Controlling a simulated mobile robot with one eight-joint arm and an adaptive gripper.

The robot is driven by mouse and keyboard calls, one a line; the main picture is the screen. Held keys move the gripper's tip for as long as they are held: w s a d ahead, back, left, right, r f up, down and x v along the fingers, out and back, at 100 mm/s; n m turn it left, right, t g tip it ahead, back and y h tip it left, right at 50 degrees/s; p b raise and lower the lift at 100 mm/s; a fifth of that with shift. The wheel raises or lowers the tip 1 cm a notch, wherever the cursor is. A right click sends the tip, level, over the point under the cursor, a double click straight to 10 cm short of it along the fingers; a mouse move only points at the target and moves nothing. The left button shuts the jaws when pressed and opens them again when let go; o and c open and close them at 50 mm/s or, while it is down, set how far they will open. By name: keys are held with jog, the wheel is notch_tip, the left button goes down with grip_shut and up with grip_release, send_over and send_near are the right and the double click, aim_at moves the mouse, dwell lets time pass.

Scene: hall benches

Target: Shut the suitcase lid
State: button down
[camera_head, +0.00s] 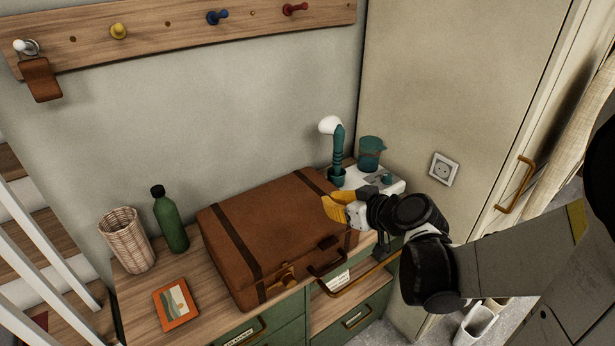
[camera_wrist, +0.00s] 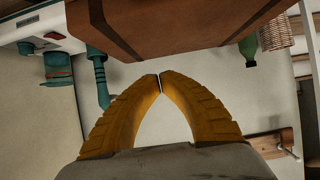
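The brown suitcase (camera_head: 258,228) lies on the wooden top of a bench cabinet, with two dark straps and brass-coloured clasps on its front. Its lid is down; I cannot tell if it is fully closed or latched. The suitcase also shows upside down along the top of the wrist view (camera_wrist: 190,22). My gripper (camera_head: 330,206), with yellow fingers, is over the right part of the lid in the head view. In the wrist view the fingertips (camera_wrist: 160,82) meet with nothing between them. I cannot tell whether the fingers touch the lid.
A wicker basket (camera_head: 127,241), a green bottle (camera_head: 170,222) and a framed picture (camera_head: 177,303) stand or lie left of the suitcase. A white appliance (camera_head: 386,184) with a teal jug (camera_head: 370,154) is behind my gripper. A peg rail (camera_head: 180,32) runs along the wall.

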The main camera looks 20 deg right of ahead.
aim_at(335, 244)
jog(key=s+f+b, duration=0.1)
jog(key=f+b, duration=0.1)
jog(key=f, duration=0.1)
jog(key=s+f+b, duration=0.1)
jog(key=f+b, duration=0.2)
jog(key=f, duration=0.1)
jog(key=s+f+b, duration=0.1)
jog(key=f+b, duration=0.2)
jog(key=f, duration=0.1)
jog(key=shift+d, duration=0.4)
jog(key=shift+s+f+b, duration=0.15)
jog(key=shift+f+b, duration=0.7)
jog(key=shift+f, duration=0.05)
